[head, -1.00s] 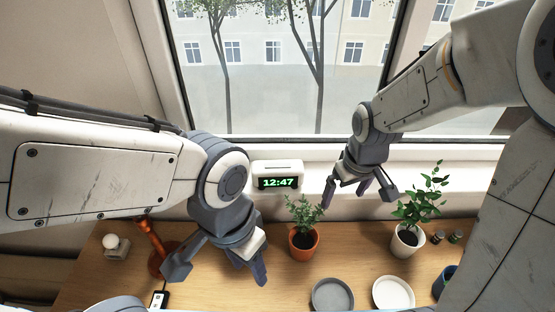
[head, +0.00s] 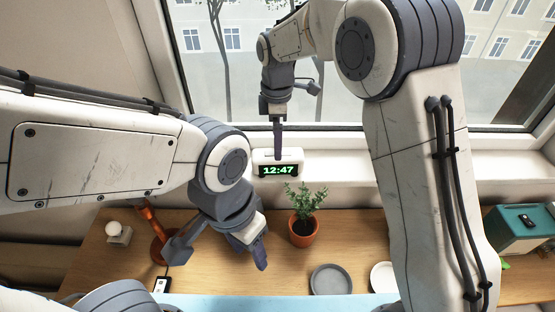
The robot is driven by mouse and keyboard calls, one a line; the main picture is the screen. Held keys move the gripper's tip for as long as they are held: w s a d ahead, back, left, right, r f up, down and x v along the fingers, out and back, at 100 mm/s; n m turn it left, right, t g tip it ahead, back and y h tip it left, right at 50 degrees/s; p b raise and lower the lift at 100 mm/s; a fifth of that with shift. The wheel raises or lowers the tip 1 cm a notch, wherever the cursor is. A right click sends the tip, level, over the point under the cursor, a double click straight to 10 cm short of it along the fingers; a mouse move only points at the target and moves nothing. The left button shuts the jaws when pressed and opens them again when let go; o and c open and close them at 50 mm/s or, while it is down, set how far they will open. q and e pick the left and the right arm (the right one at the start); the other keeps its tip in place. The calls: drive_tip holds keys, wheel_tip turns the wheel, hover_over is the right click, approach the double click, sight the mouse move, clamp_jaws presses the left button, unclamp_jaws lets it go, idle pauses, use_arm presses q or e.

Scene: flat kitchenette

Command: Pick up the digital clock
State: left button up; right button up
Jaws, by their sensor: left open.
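The digital clock (head: 262,157) is a white, rounded block with a green 12:47 display. It stands upright on the window sill. My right gripper (head: 278,156) hangs above it, pointing down, with its fingertip overlapping the clock's top edge. The fingers line up edge-on, so their gap is hidden, and I cannot tell whether they touch the clock. My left gripper (head: 221,256) is open and empty above the desk, in front of and to the left of the clock.
A potted plant (head: 303,230) stands on the desk (head: 350,240) in front of the clock. A grey dish (head: 331,280) and a white dish (head: 382,275) lie nearer. An orange lamp (head: 152,222) stands left. A teal box (head: 518,228) sits far right.

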wheel_tip(320, 180, down, 3)
drive_tip(key=shift+r+p, duration=0.1)
drive_tip(key=shift+p, duration=0.2)
drive_tip(key=shift+f+p, duration=0.3)
wheel_tip(320, 180, down, 4)
drive_tip(key=shift+s+d+r+p, duration=0.1)
drive_tip(key=shift+r+p, duration=0.1)
drive_tip(key=shift+p, duration=0.7)
drive_tip(key=shift+f, duration=0.5)
clamp_jaws()
